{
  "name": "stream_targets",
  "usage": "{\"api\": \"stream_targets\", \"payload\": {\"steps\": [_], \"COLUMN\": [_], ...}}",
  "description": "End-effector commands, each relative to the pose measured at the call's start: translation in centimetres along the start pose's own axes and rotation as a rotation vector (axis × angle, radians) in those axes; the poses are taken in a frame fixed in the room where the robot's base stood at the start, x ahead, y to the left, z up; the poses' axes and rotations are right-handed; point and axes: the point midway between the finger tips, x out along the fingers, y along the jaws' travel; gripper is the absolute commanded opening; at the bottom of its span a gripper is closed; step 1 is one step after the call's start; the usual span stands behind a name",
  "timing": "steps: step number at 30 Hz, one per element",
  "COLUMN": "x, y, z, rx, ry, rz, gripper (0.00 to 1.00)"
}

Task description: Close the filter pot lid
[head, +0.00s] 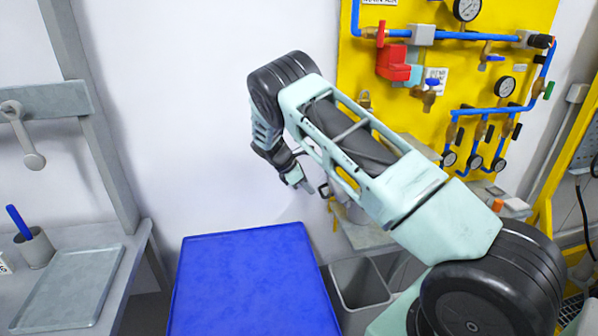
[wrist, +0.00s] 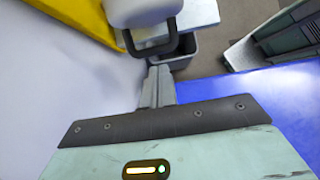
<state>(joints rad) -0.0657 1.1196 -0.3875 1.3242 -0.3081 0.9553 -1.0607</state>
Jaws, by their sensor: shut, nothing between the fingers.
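The filter pot seems to be the pale grey rounded body (wrist: 140,8) with a dark loop handle at the top of the wrist view. In the head view, part of a grey pot (head: 356,214) shows below my arm, which hides most of it. I cannot tell how far its lid is open. My gripper (head: 308,187) points down and to the right, just left of the pot. In the wrist view, its fingers (wrist: 157,84) are together and empty, just below the dark handle. I cannot tell whether they touch it.
A blue table top (head: 250,280) lies below my gripper. A grey bin (head: 360,282) stands to its right. A yellow panel (head: 400,115) with pipes, valves and gauges is behind my arm. A grey bench with a tray (head: 70,288) and a cup (head: 36,250) is at left.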

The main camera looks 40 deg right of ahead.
Motion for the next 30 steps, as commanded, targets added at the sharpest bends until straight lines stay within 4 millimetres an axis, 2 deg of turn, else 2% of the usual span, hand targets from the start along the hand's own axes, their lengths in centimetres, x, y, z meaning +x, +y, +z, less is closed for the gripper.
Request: {"api": "stream_targets", "payload": {"steps": [2,3,6,10,30], "x": [1.1,0.9,1.3,1.7,1.9], "y": [-0.1,0.0,-0.1,0.0,0.0], "z": [0.6,1.6,2.7,3.6,4.4], "rx": [0.002,0.004,0.002,0.002,0.003], "ry": [-0.002,-0.001,0.000,0.001,0.032], "rz": [-0.003,-0.002,-0.002,-0.001,0.000], "gripper": [0.00,0.00,0.00,0.00,0.00]}}
